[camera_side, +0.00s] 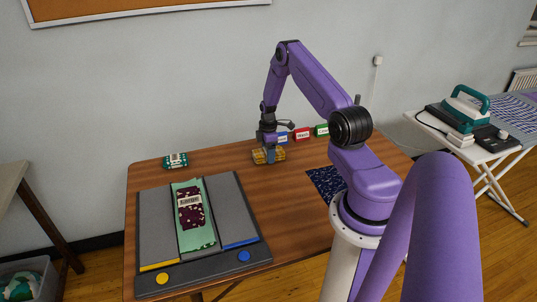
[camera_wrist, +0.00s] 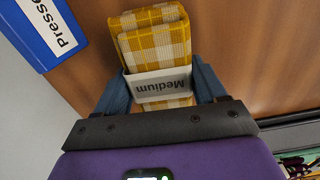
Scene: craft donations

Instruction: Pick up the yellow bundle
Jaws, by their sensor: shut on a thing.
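The yellow bundle (camera_wrist: 152,40) is a folded yellow-and-white checked cloth with a white band reading "Medium". In the wrist view it lies between the two blue fingers of my gripper (camera_wrist: 160,88), which are shut on its sides at the band. In the side view the bundle (camera_side: 260,156) is at the back of the wooden table, under my gripper (camera_side: 269,156). I cannot tell whether it touches the table or is slightly above it.
Blue, red (camera_side: 302,134) and green (camera_side: 321,130) labelled blocks stand behind the bundle to the right. A grey folding board (camera_side: 158,222) with green and maroon cloth is at front left. A dark blue patterned cloth (camera_side: 325,182) lies right. A teal bundle (camera_side: 175,160) is at back left.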

